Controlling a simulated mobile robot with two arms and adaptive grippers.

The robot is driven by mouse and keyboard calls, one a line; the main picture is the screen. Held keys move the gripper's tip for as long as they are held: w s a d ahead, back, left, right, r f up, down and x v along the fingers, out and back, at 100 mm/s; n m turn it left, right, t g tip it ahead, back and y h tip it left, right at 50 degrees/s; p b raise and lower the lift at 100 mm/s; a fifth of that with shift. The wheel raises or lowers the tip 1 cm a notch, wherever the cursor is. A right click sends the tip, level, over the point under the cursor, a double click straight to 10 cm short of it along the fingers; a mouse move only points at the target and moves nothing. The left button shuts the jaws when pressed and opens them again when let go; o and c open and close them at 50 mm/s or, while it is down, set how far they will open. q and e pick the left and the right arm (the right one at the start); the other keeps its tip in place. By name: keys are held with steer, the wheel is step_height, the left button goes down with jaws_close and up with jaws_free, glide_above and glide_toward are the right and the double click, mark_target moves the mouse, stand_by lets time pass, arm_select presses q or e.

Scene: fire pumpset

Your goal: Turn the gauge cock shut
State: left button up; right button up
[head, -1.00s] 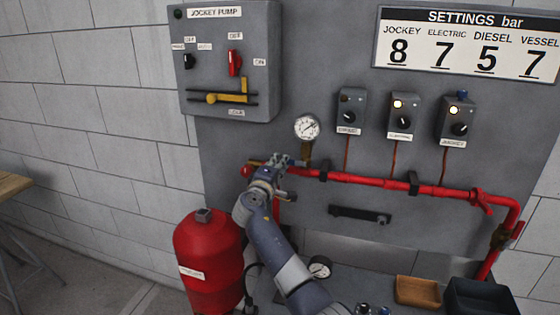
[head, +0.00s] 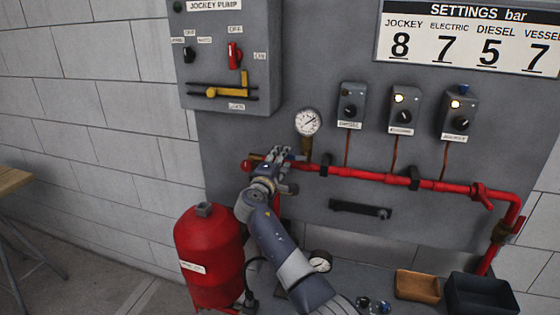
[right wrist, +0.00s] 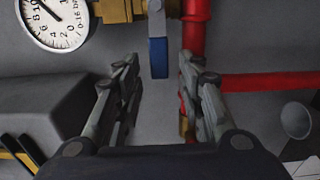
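The round white gauge (head: 308,122) sits on a brass stem above the left end of the red pipe. The gauge also shows in the right wrist view (right wrist: 57,18), with a brass fitting (right wrist: 113,10) beside it. The cock's blue handle (right wrist: 158,57) hangs at the top middle of the right wrist view. My right gripper (right wrist: 157,65) is open, with one finger on each side of the blue handle in the picture and a gap on both sides. In the head view my right gripper (head: 277,155) is just below and left of the gauge and partly hides the cock. My left gripper is out of view.
The red pipe (head: 350,179) runs right along the grey panel. A jockey pump box (head: 215,70) hangs above left, and small switch boxes (head: 403,110) sit to the right. A red cylinder (head: 210,255) stands below left. Trays (head: 418,286) lie at lower right.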

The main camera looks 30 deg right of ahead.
steer(key=shift+a, duration=0.15)
steer(key=v, duration=1.1)
steer(key=shift+s+a, duration=0.25)
steer(key=shift+s, duration=0.1)
steer(key=shift+f, duration=0.1)
